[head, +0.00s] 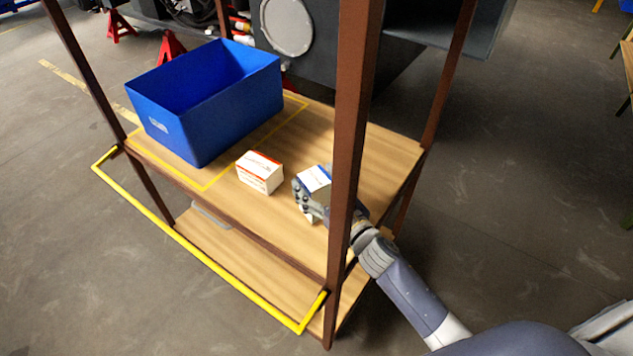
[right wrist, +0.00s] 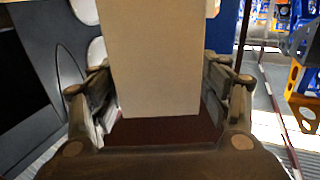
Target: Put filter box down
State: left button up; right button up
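A white box with a blue edge, likely the filter box (head: 314,178), is in my right gripper (head: 308,198) over the cart's wooden shelf. In the right wrist view the pale box (right wrist: 152,60) stands between the two fingers of the right gripper (right wrist: 160,105), which are on either side of it. I cannot tell whether its bottom touches the shelf. A second white box with red-orange edges (head: 260,172) sits on the shelf just left of it. My left gripper is not in view.
A blue bin (head: 215,115) stands on the left of the wooden shelf (head: 385,160), inside a yellow outline. A brown cart post (head: 349,120) stands close in front of my right arm. A yellow handle (head: 225,268) runs along the cart's front. Shelf behind the held box is clear.

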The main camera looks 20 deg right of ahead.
jog(key=shift+r, duration=0.15)
jog(key=shift+s, duration=0.25)
jog(key=v, duration=0.7)
jog(key=shift+d, duration=0.1)
